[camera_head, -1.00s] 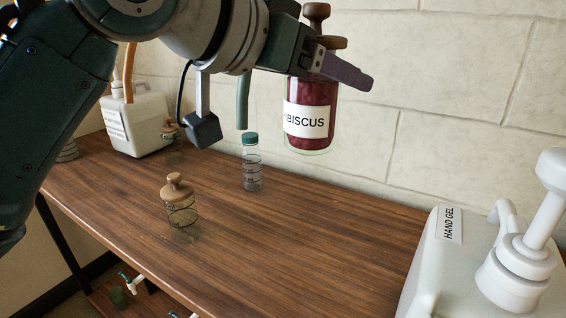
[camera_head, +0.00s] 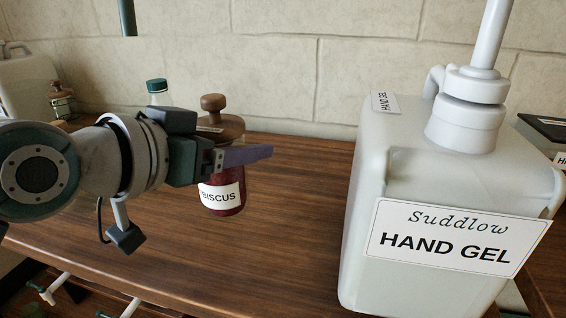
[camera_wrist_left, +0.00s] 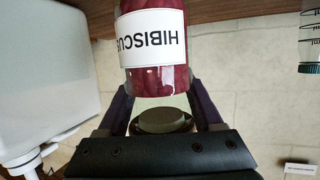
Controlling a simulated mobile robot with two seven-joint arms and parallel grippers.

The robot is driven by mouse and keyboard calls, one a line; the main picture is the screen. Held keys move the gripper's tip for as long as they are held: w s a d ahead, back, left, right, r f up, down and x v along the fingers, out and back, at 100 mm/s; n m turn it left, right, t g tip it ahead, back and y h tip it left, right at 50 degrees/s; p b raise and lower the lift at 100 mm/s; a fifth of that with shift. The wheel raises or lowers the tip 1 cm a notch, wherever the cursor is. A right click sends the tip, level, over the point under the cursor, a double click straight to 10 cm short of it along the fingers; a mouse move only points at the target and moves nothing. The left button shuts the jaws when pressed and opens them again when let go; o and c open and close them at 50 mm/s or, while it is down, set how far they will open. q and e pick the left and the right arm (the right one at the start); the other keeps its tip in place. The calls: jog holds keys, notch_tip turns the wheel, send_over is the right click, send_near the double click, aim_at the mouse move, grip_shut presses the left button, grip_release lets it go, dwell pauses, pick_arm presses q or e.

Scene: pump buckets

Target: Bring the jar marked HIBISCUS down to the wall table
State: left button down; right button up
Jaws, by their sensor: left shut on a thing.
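The HIBISCUS jar (camera_head: 221,196) is glass with dark red contents, a white label and a brown knobbed lid. My left gripper (camera_head: 240,157) is shut on it just below the lid and holds it upright over the wooden wall table (camera_head: 290,230). I cannot tell whether its base touches the wood. In the left wrist view, upside down, the jar (camera_wrist_left: 155,75) sits between the two fingers of the gripper (camera_wrist_left: 160,88), with the lid nearest the palm. My right gripper is out of view.
A large white HAND GEL pump bucket (camera_head: 440,200) stands to the right of the jar. A green-capped bottle (camera_head: 158,92) is behind my wrist, and a small lidded jar (camera_head: 62,103) is at the far left. Bare wood lies between the jar and the bucket.

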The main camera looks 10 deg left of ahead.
aim_at(239, 181)
pick_arm(q)
jog(key=shift+f+b, duration=0.9)
jog(key=shift+f, duration=1.65)
jog(key=shift+f, duration=0.1)
jog(key=shift+c, duration=0.2)
grip_release()
jog(key=shift+f, duration=0.1)
jog(key=shift+r, duration=0.25)
jog(key=p+v, duration=0.3)
jog(key=v, duration=0.8)
jog(key=shift+s+a, duration=0.1)
jog(key=shift+s, duration=0.1)
jog(key=s+f+g+y, duration=0.1)
jog(key=s+f+g, duration=0.1)
jog(key=s, duration=0.3)
jog(key=s+f+n+g+y, duration=0.1)
jog(key=s+f+g+y, duration=0.1)
jog(key=s, duration=0.4)
jog(key=s+f+g+y, duration=0.1)
jog(key=s+f+g, duration=0.3)
jog(key=s+g, duration=0.1)
jog(key=shift+s+a+f+n+g, duration=0.2)
jog(key=shift+s+a+n+g, duration=0.1)
jog(key=shift+s+a+n, duration=0.15)
